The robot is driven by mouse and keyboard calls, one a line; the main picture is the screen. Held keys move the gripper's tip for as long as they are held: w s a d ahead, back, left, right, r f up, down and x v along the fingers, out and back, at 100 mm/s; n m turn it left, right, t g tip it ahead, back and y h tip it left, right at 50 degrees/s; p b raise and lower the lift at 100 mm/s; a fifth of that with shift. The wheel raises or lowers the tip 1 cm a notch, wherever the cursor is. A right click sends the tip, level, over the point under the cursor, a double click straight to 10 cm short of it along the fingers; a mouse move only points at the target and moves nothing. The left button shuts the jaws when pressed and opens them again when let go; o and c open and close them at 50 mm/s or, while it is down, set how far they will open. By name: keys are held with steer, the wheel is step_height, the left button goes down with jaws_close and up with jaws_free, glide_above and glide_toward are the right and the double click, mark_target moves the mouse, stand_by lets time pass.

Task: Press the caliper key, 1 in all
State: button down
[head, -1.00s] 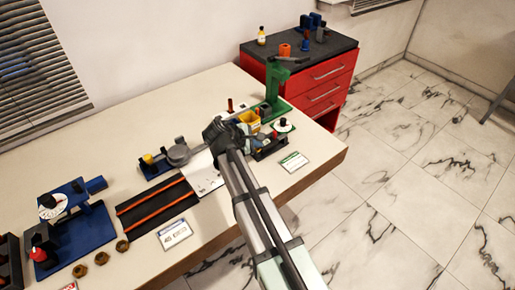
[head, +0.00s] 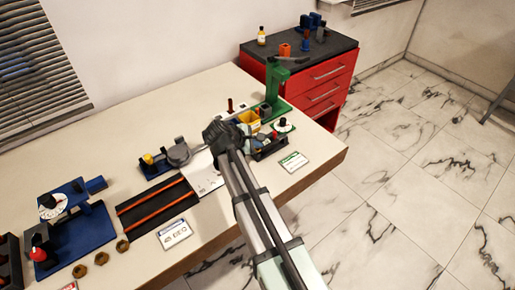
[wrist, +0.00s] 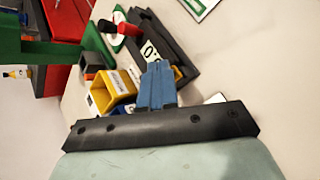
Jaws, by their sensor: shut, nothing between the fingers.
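My gripper (wrist: 157,80) shows in the wrist view as two blue fingers pressed together, empty. Their tips are close to a dark device (wrist: 172,45) with a pale display reading something like "0:" and a red-and-black handle (wrist: 122,27). I cannot tell whether the tips touch it. I cannot make out which part is the caliper key; it may be behind the fingers. In the head view the dark device (head: 270,149) is just right of my gripper's black body, which hides the fingertips.
A yellow open box (wrist: 113,92) stands left of the fingers. A green stand (head: 277,88) rises behind. A labelled card (head: 293,162) lies near the table's right edge. A grey round-topped device (head: 178,152) and a black mat with orange strips (head: 157,207) lie left.

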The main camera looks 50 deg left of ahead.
mark_target(256, 150)
steer(key=shift+r, duration=0.65)
steer(key=shift+r, duration=2.5)
